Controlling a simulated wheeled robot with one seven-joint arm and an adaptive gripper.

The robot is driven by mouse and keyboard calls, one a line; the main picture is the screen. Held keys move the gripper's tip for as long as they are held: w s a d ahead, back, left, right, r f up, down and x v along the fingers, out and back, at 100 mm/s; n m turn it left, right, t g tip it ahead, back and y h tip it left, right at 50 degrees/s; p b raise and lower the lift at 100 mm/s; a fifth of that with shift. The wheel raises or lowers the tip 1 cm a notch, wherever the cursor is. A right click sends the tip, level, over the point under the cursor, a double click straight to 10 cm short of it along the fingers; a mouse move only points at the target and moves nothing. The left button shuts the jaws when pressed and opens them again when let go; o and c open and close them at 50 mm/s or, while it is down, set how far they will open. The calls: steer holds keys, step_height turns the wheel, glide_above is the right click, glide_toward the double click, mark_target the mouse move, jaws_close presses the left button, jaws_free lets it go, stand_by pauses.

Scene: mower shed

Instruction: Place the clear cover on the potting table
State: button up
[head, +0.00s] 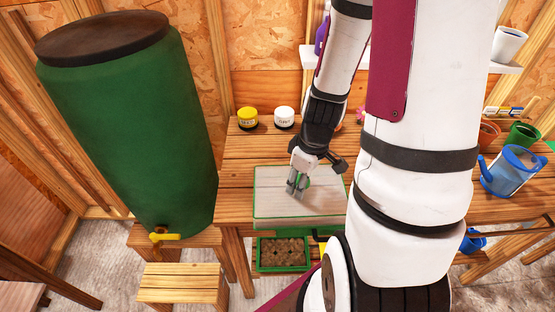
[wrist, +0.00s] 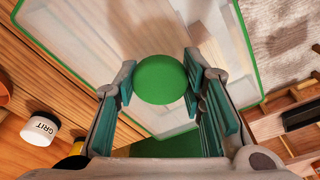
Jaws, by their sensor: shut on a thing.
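The clear cover (head: 270,205) is a see-through panel with a green rim and a round green knob (wrist: 160,80). My gripper (head: 297,190) is shut on the knob, with one finger on each side of it in the wrist view. The cover looks roughly level in the head view, over the front part of the wooden potting table (head: 236,172). I cannot tell whether it touches the tabletop. In the wrist view the cover (wrist: 110,50) reaches from over the planks towards the bare floor. My arm hides the table's middle in the head view.
A yellow-lidded pot (head: 247,118) and a white grit pot (head: 284,117) stand at the back. A green tray of soil (head: 283,254) is below the cover. A blue watering can (head: 510,170) and plant pots (head: 523,135) stand at right. A green barrel (head: 130,120) is left.

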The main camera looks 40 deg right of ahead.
steer(key=shift+w+d+f+b, duration=0.15)
steer(key=shift+w+b, duration=0.4)
steer(key=shift+b, duration=0.05)
steer(key=shift+w+d+f+b, duration=0.1)
steer(key=shift+w+b, duration=0.45)
steer(key=shift+w+d+f+p, duration=0.25)
steer(key=shift+w+d+f, duration=0.5)
steer(key=shift+w, duration=1.3)
steer(key=shift+w+d+f+p, duration=0.3)
steer(key=shift+w+d+f, duration=0.4)
steer(key=shift+w, duration=1.3)
steer(key=shift+w+d+f+p, duration=0.25)
steer(key=shift+w+d+f, duration=0.45)
steer(key=shift+w, duration=1.35)
steer(key=shift+f, duration=0.2)
steer(key=o, duration=1.2)
